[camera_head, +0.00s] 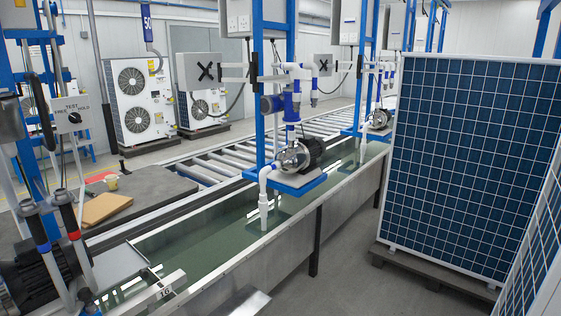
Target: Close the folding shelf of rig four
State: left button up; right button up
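No label for rig four is readable, so I cannot tell which station it is. The nearest full test station has a silver and black pump (297,156) on a blue plate (292,186) over the water trough. A flat grey metal piece (246,303) shows at the bottom edge, partly cut off; I cannot tell if it is a folding shelf. Neither of my grippers is in view.
A long water trough (313,220) with metal walls runs diagonally. Large solar panels (474,160) stand on the right on a dark pallet (432,272). A pump (40,275) and a switch panel (70,115) are at left. Grey floor (345,280) is free between trough and panels.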

aim_at(113, 266)
jog(key=u, duration=1.05)
